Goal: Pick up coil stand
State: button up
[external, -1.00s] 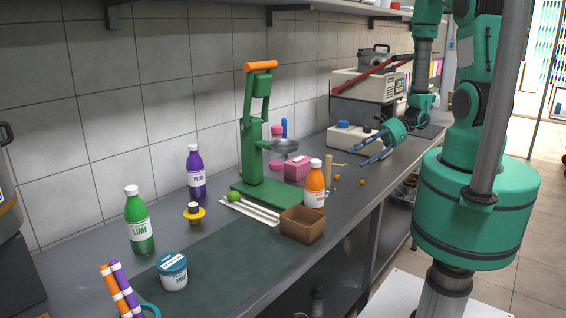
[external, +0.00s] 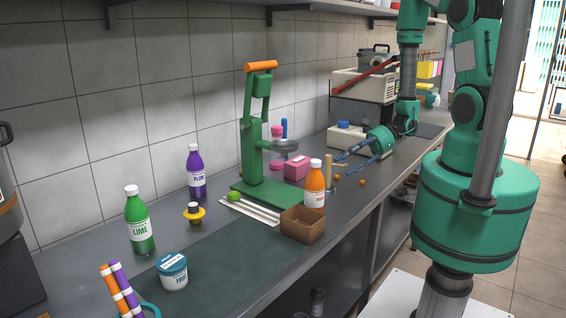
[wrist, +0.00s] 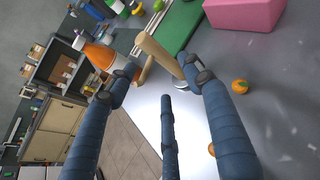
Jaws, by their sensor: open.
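A wooden post (external: 328,173), which I take for the coil stand, stands upright on the counter right of the orange bottle. Its wood also shows in the wrist view (wrist: 160,55), running slantwise, with a shiny metal part at its lower end partly hidden by a finger. My gripper (external: 345,165) is open, with its blue fingers pointing left at the post from the right. In the wrist view the spread fingers (wrist: 159,68) lie on either side of the post; I cannot tell whether any finger touches it. A second short wooden piece shows beside the left finger.
The orange bottle (external: 315,184) and brown box (external: 302,224) stand close left of the post, near the counter's front edge. A pink block (external: 297,167) and the green press (external: 252,150) are behind. Small orange fruits (external: 362,182) lie to the right.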

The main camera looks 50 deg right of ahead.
jog(key=shift+x, duration=1.3)
jog(key=b, duration=0.1)
send_over(328, 188)
jog(key=shift+w+d+f, duration=0.1)
jog(key=shift+d+f, duration=0.05)
jog(key=shift+f, duration=0.3)
jog(key=shift+w+d+f, duration=0.1)
jog(key=shift+f, duration=0.35)
jog(key=shift+s, duration=0.1)
grip_shut()
